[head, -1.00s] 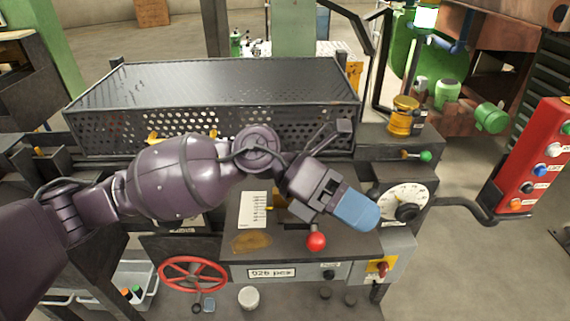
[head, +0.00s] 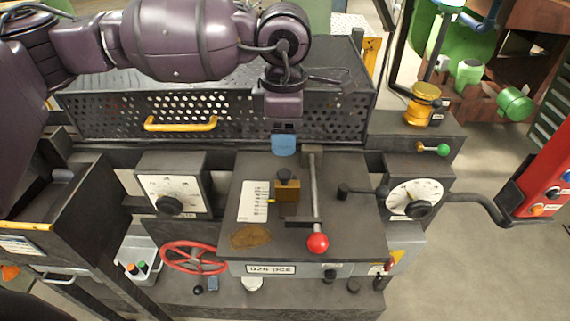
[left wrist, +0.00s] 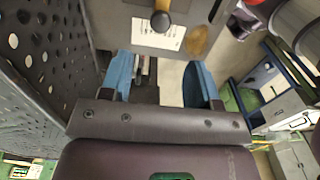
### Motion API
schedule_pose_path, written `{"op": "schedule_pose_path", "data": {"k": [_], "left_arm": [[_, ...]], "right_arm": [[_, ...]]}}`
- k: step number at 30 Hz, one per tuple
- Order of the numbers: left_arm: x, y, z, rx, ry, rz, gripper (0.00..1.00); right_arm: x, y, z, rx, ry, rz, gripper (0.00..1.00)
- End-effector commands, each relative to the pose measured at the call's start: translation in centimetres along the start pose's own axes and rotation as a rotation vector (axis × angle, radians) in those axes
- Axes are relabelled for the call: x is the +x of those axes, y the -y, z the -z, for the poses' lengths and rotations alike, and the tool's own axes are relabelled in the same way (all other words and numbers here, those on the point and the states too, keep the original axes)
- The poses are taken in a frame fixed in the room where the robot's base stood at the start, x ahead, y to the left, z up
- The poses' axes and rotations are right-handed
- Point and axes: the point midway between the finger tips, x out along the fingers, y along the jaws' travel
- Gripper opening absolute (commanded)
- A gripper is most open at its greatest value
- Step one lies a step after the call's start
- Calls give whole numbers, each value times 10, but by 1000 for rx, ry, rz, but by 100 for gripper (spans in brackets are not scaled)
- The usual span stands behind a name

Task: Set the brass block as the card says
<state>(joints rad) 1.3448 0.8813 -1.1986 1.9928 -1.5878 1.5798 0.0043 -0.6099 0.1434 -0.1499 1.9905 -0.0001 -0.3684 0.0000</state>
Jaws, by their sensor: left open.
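The brass block (head: 288,191) sits on the dark machine top, with a dark knob (head: 286,175) on it and a small yellow pointer on its left. A white card (head: 253,201) with a printed scale lies left of it; its text is too small to read. My left gripper (head: 284,146), with blue fingertips, is open and empty, above and behind the block, apart from it. In the left wrist view the open fingers (left wrist: 160,82) have nothing between them; the knob (left wrist: 160,21) and card (left wrist: 150,38) show beyond them. My right gripper is not in view.
A red-balled lever (head: 317,242) stands close right of the block. Dials (head: 172,192) (head: 413,199) flank the top. A perforated guard (head: 110,118) with a yellow handle (head: 180,125) is behind. A red handwheel (head: 194,258) is at front left. A red button box (head: 545,180) is at right.

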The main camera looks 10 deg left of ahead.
Motion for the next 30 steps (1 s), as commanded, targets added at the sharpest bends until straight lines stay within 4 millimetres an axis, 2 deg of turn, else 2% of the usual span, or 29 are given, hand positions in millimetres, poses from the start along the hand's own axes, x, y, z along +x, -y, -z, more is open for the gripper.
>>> {"op": "schedule_pose_path", "data": {"k": [9,15,21,29,30], "left_arm": [[54,1,0,1,1,5,56],[78,1,-1,1,1,4,56],[88,1,-1,1,3,2,56],[88,1,-1,1,3,2,56],[88,1,-1,1,3,2,50]], "right_arm": [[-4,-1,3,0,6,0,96],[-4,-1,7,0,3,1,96],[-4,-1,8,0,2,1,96],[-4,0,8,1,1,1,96],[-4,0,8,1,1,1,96]]}}
